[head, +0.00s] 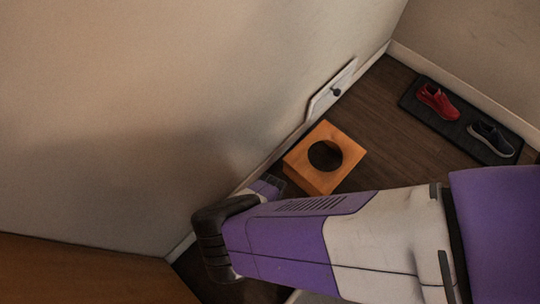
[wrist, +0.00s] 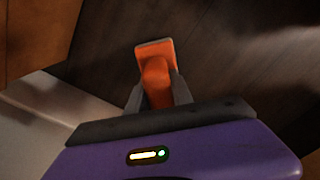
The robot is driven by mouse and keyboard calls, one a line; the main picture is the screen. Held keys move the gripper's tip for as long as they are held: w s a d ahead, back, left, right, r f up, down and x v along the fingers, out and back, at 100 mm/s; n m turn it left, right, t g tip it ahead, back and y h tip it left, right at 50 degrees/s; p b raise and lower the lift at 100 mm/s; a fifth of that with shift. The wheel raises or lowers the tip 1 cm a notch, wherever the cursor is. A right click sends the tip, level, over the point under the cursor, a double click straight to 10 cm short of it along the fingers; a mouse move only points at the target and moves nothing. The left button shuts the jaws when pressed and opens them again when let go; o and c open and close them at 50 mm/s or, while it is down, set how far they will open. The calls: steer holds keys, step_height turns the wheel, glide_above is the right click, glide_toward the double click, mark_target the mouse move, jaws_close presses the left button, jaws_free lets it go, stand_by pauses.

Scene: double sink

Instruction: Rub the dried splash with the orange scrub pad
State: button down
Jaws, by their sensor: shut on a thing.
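In the wrist view my gripper (wrist: 158,97) is shut on the orange scrub pad (wrist: 155,58). The pad stands out beyond the fingertips, with a grey layer along its far edge. Dark brown wood boards lie behind it in that view, blurred, and I cannot tell the distance to them. The dried splash is not visible in either view.
In the head view an orange-brown box with a round hole (head: 313,173) stands on the dark wood floor by the wall. A small white wall panel (head: 330,92) is behind it. A dark mat (head: 462,128) at right holds a red shoe (head: 438,102) and a dark shoe (head: 490,138).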

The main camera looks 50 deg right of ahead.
steer(key=shift+f+b, duration=0.65)
steer(key=shift+f, duration=0.45)
stand_by(0.6)
steer(key=shift+r, duration=0.1)
steer(key=shift+s+r+p, duration=0.2)
steer(key=shift+s+p, duration=0.35)
steer(key=shift+p, duration=0.2)
steer(key=shift+s+p, duration=1.25)
steer(key=shift+s+f, duration=0.2)
steer(key=shift+s, duration=0.05)
steer(key=shift+w+f, duration=0.2)
steer(key=shift+w, duration=0.2)
steer(key=shift+w+a+b, duration=0.1)
steer(key=shift+w+b, duration=0.75)
steer(key=shift+w, duration=0.95)
